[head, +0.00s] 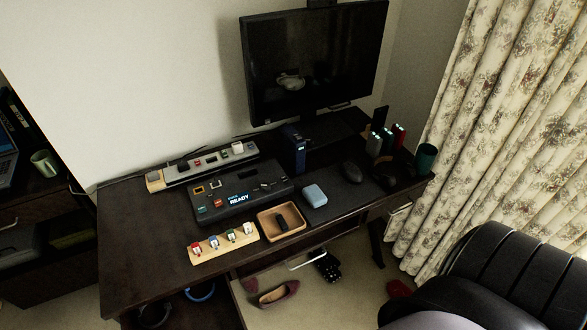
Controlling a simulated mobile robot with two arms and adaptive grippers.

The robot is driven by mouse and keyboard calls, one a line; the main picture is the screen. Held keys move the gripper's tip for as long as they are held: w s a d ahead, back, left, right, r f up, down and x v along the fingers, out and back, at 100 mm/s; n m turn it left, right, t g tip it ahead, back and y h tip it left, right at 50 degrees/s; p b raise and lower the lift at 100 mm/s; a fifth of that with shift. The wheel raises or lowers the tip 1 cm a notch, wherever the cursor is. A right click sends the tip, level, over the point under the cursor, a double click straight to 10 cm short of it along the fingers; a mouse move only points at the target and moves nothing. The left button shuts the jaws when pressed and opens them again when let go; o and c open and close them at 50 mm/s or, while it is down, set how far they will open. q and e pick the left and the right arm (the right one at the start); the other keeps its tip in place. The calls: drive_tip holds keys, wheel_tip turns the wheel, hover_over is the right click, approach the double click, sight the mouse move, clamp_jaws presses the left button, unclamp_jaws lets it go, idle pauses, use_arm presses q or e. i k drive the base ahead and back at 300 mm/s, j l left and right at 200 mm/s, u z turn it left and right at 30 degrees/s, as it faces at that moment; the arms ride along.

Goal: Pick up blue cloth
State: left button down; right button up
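A small light blue item (314,195) with rounded edges lies on the dark desk mat, right of a shallow tan tray (281,220). It may be the blue cloth, folded, but I cannot tell its material. Neither of my grippers shows in the head view.
On the dark desk (135,245) are a black console reading READY (240,199), a wooden strip with small colored plugs (223,243), a mouse (351,172) and a green cup (426,158). A monitor (314,62) hangs behind. A black ribbed seat (510,262) fills the lower right. Shoes (275,294) lie on the floor.

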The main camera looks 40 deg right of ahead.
sight(313, 194)
drive_tip(key=i+l+u, duration=0.15)
drive_tip(key=l, duration=0.2)
drive_tip(key=i+l+u, duration=0.1)
drive_tip(key=l, duration=0.3)
drive_tip(key=i+l+u, duration=0.15)
drive_tip(key=l, duration=0.25)
drive_tip(key=l+u, duration=0.15)
drive_tip(key=l, duration=0.25)
